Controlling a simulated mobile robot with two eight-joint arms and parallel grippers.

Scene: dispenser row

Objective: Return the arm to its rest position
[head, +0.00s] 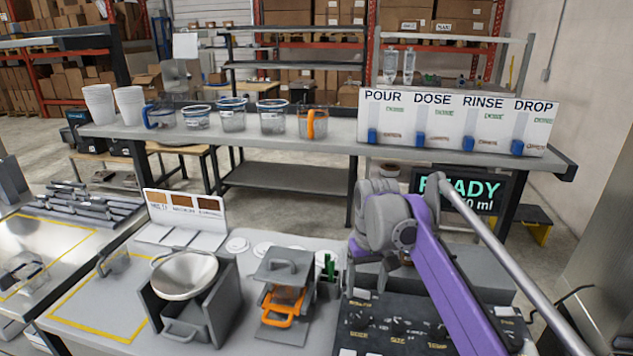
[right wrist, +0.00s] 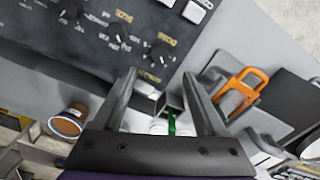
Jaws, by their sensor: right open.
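My right arm comes into the head view from the lower right, its purple link rising over the black control panel (head: 400,325). Its grey end is bunched above the back of the counter. In the right wrist view my right gripper (right wrist: 159,76) is open, with two dark fingers apart and nothing held between them. Beyond the fingers are a small dark holder with a green item (right wrist: 171,124) and the counter. The fingers look apart from these things. My left gripper is not in view.
A shelf behind (head: 340,134) bears several cups and a POUR, DOSE, RINSE, DROP panel (head: 455,120). A READY display (head: 465,190) stands behind my arm.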

